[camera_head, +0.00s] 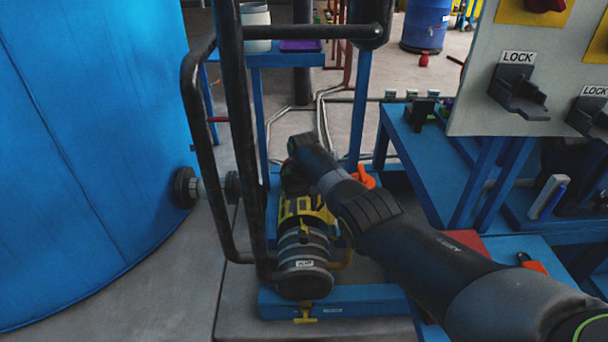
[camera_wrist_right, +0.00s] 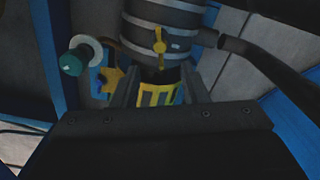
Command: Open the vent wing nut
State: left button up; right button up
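A small yellow wing-shaped piece (camera_head: 304,229) stands on top of the banded grey cylinder (camera_head: 303,262), and a similar yellow piece (camera_head: 304,313) is low at the base front. The right wrist view shows one yellow wing-shaped piece (camera_wrist_right: 160,46) on the banded cylinder (camera_wrist_right: 172,18); I cannot tell which of the two it is. My right gripper (camera_head: 293,182) reaches down behind the cylinder, its fingers mostly hidden by my arm. In the right wrist view its two dark fingers (camera_wrist_right: 160,84) are apart, with a yellow slotted guard (camera_wrist_right: 158,97) visible beyond them. My left gripper is out of view.
A big blue tank (camera_head: 90,150) fills the left side. Black pipe rails (camera_head: 240,130) rise just left of the cylinder. A panel with LOCK labels (camera_head: 475,90) and a blue bench (camera_head: 420,150) stand right. An orange handle (camera_head: 364,177) is close beside my right arm.

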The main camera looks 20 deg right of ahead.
pick_arm(q)
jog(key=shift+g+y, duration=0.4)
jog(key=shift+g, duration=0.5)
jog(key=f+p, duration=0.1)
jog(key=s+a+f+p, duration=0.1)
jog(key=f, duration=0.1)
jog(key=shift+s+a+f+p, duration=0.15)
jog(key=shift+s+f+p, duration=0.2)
jog(key=shift+p, duration=0.05)
pick_arm(e)
notch_tip(320, 180, up, 9)
jog(key=shift+f, duration=0.1)
